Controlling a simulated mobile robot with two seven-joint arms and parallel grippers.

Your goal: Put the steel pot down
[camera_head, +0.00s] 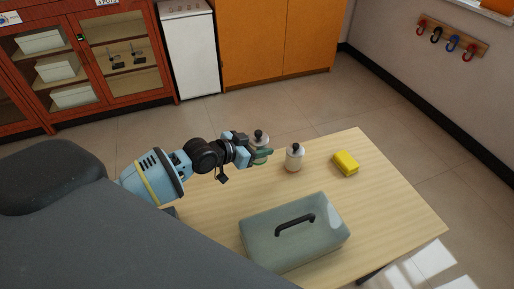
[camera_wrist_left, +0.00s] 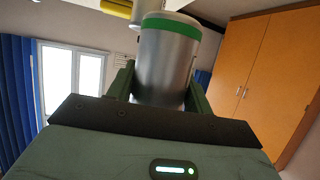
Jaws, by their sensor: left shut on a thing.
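The steel pot (camera_head: 261,139) is a small cylinder with a dark knob on top. In the left wrist view the steel pot (camera_wrist_left: 168,62) shows bare metal with a green band. My left gripper (camera_head: 261,154) is shut on it, its green fingers on either side of the pot in the left wrist view (camera_wrist_left: 160,88). The pot is at the far left part of the wooden table (camera_head: 199,205) in the head view. The arm and fingers hide its lower part, and I cannot tell whether its base touches the table. My right gripper is not in view.
A pale pot with a dark knob (camera_head: 294,158) stands close to the right of the held pot. A yellow block (camera_head: 346,163) lies farther right. A greyish see-through box with a black handle (camera_head: 262,246) takes up the near part. Bare wood lies between them.

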